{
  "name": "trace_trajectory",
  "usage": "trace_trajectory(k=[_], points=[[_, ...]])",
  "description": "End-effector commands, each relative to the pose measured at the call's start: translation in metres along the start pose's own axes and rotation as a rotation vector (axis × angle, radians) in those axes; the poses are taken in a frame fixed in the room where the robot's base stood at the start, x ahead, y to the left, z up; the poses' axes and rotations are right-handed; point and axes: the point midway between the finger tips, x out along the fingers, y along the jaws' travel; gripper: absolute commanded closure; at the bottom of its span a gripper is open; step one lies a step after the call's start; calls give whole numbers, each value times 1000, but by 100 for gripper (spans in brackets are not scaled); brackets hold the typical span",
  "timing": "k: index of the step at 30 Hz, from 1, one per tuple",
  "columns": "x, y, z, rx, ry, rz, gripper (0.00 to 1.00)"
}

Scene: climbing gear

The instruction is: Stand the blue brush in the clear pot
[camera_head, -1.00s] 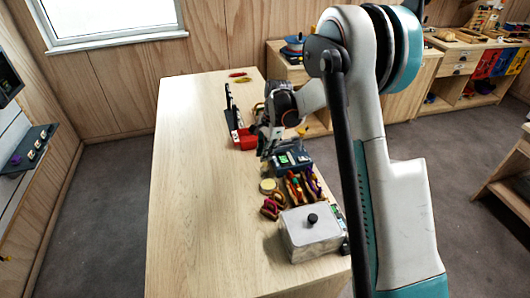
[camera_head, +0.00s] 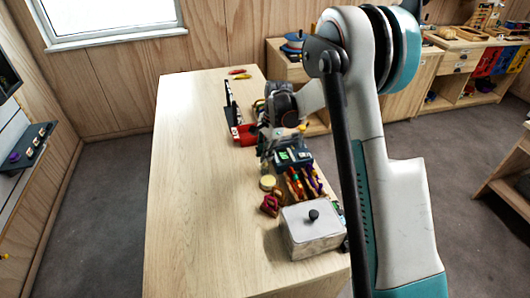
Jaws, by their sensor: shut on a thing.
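My gripper (camera_head: 267,145) is small and partly blurred at the far end of my arm, pointing down over the right side of the long table. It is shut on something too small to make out. I cannot pick out the blue brush with certainty. A faint see-through shape (camera_head: 271,154) just below my gripper may be the clear pot, but I cannot tell its rim or whether anything stands in it.
A red bin (camera_head: 246,134) lies beyond my gripper. A dark blue box (camera_head: 294,157), a tray of coloured tools (camera_head: 302,184), a round tan lid (camera_head: 268,182), red gear (camera_head: 270,205) and a lidded grey box (camera_head: 312,232) line the right edge. The table's left half (camera_head: 195,190) is clear.

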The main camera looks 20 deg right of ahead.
Motion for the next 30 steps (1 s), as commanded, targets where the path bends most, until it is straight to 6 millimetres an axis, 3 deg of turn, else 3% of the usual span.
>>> trace_trajectory(k=[30], points=[[18, 2, -2, 0, 0, 0, 100]])
